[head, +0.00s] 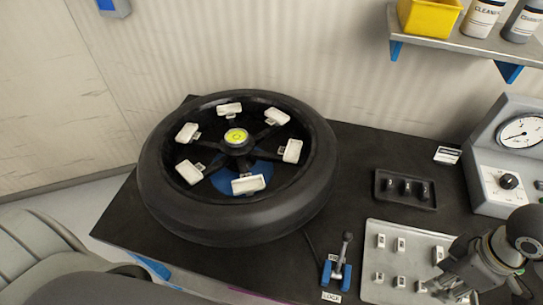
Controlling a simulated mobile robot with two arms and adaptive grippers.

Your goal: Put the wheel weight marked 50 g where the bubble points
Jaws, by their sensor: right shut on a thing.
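A black wheel with a tyre (236,226) lies flat on the dark bench. At its hub sits a round yellow-green bubble level (236,137); the bubble's offset is too small to tell. Several white blocks (291,150) are spaced around the inside of the rim. A light metal plate (374,262) at the bench's front right carries several small wheel weights (401,244); I cannot read their marks. My right gripper (452,288) is over the plate's right part, shut on what looks like a small weight, mostly hidden by the fingers. My left gripper is not in view.
A dark tray (405,190) with several small pieces lies behind the plate. A grey gauge box (509,165) is at right. A shelf (450,48) with a yellow bin and bottles hangs above.

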